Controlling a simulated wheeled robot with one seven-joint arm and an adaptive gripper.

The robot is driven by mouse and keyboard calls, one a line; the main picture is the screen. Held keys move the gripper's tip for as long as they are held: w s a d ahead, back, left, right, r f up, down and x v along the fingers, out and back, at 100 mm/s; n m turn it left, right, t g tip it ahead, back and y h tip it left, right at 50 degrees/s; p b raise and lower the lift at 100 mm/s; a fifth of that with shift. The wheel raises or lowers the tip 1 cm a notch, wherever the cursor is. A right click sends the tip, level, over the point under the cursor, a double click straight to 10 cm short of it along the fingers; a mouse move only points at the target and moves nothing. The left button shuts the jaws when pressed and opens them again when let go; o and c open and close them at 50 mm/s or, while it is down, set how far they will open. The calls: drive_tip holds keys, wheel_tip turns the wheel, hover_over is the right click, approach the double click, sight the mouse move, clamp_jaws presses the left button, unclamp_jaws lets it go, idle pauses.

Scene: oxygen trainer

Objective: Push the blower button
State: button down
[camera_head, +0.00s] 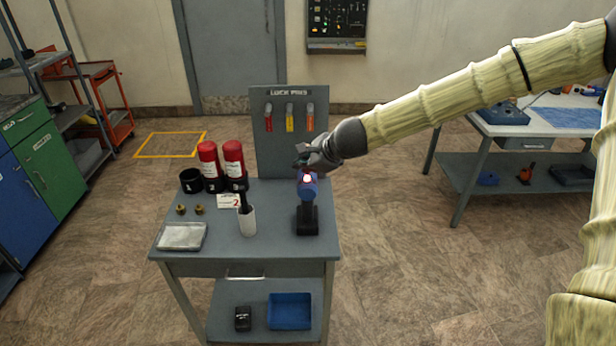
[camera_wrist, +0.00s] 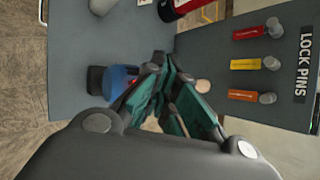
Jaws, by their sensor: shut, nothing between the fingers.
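The blower (camera_head: 308,191) is a blue device on a black upright base at the right side of the grey table. A bright red-white glowing spot shows on its upper front. My gripper (camera_head: 304,164) is just above and behind the blower's top, with its fingers shut and empty. In the wrist view, the blue blower body (camera_wrist: 122,78) lies just left of my gripper's fingers (camera_wrist: 168,82), which partly cover it. I cannot tell whether the fingers touch it. The button cannot be made out clearly in the wrist view.
The table (camera_head: 275,250) also holds two red cylinders (camera_head: 221,160), a black cup (camera_head: 191,180), a white holder (camera_head: 247,221) and a metal tray (camera_head: 182,236). Behind the blower stands a lock-pin panel (camera_head: 290,145) with red, yellow and orange pins. Bare tabletop lies in front of the blower.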

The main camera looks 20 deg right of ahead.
drive_tip(key=shift+f, duration=0.1)
idle(0.3)
drive_tip(key=shift+f+b, duration=0.3)
drive_tip(key=shift+f, duration=0.1)
drive_tip(key=shift+f, duration=0.2)
idle(0.7)
drive_tip(key=shift+r+p, duration=0.5)
drive_tip(key=shift+r, duration=0.2)
drive_tip(key=shift+r, duration=0.15)
drive_tip(key=shift+r+p, duration=2.7)
drive_tip(key=shift+r, duration=0.15)
